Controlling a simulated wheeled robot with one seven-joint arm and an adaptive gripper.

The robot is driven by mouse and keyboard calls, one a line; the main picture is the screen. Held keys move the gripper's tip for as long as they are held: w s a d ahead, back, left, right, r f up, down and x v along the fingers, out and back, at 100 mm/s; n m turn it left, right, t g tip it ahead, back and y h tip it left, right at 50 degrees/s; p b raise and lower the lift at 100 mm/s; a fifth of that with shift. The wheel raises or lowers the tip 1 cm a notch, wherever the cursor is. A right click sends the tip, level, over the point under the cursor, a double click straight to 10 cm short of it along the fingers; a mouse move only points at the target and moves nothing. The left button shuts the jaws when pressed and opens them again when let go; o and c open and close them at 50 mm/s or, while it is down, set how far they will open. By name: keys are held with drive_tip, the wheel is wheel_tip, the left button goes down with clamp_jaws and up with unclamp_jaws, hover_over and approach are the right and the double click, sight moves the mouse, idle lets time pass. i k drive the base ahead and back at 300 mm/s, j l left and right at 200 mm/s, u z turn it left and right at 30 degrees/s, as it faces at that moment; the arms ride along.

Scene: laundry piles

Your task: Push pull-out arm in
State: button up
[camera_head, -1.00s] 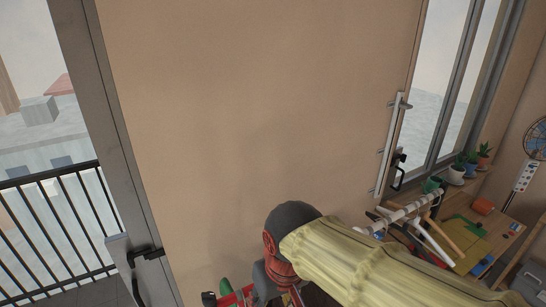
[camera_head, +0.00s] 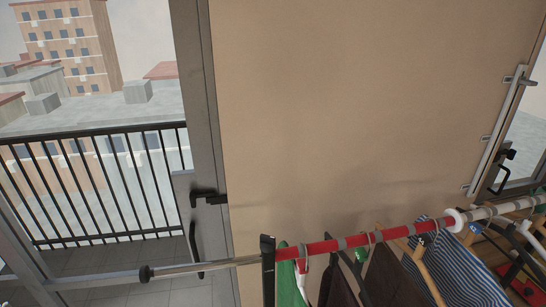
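A thin chrome rod (camera_head: 205,266), which looks like the pull-out arm, sticks out to the left from the end of a clothes rail in the head view. It ends in a black knob (camera_head: 145,273). A black upright end piece (camera_head: 268,270) stands where the rod meets the red and grey rail (camera_head: 350,241). A clear length of the rod shows between the knob and the end piece. Nothing touches the knob. My gripper is not in view, so its state does not show.
Several garments hang under the rail, among them a green one (camera_head: 288,275) and a striped one (camera_head: 455,270). A tan wall (camera_head: 360,110) stands behind. At the left are a door handle (camera_head: 207,197), a balcony railing (camera_head: 95,135) and free space around the knob.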

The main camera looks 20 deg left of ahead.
sight(145, 273)
drive_tip(key=k+j+u, duration=0.2)
drive_tip(key=j+u, duration=0.3)
drive_tip(key=j, duration=0.3)
drive_tip(key=j+u, duration=0.45)
drive_tip(key=j, duration=0.4)
